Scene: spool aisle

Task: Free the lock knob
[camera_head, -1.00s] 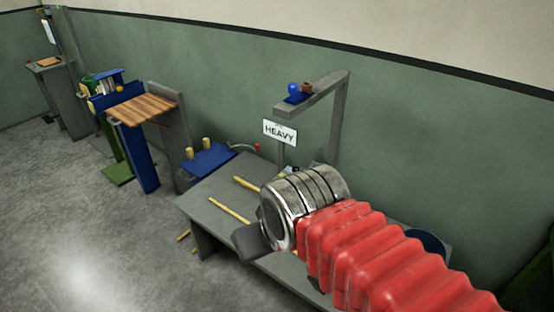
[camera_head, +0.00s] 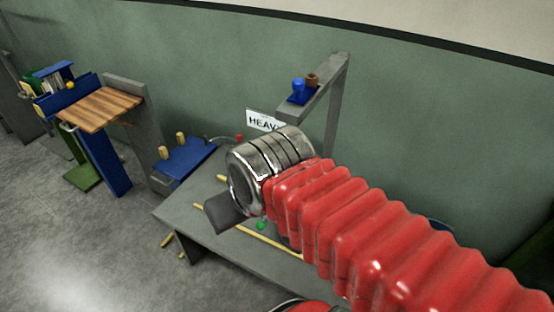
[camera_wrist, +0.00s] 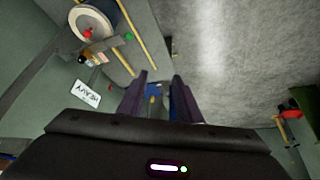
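I cannot tell for sure which knob is the lock knob. In the wrist view a small red knob (camera_wrist: 88,32) sits in front of a pale round spool (camera_wrist: 103,14), with a green knob (camera_wrist: 127,37) beside it. The green knob also shows in the head view (camera_head: 262,225), just below my wrist. My gripper (camera_wrist: 159,76) has its two dark fingers apart with nothing between them. It hangs over the grey bench (camera_head: 180,213), clear of these knobs. In the head view my wrist and red arm hide most of the spool area.
A blue block with yellow pegs (camera_head: 186,160) stands at the bench's left end. A HEAVY sign (camera_head: 262,120) is behind. A grey post with an overhanging arm (camera_head: 335,100) carries a blue knob (camera_head: 298,86). Yellow rails (camera_head: 272,240) cross the bench. Open floor lies front left.

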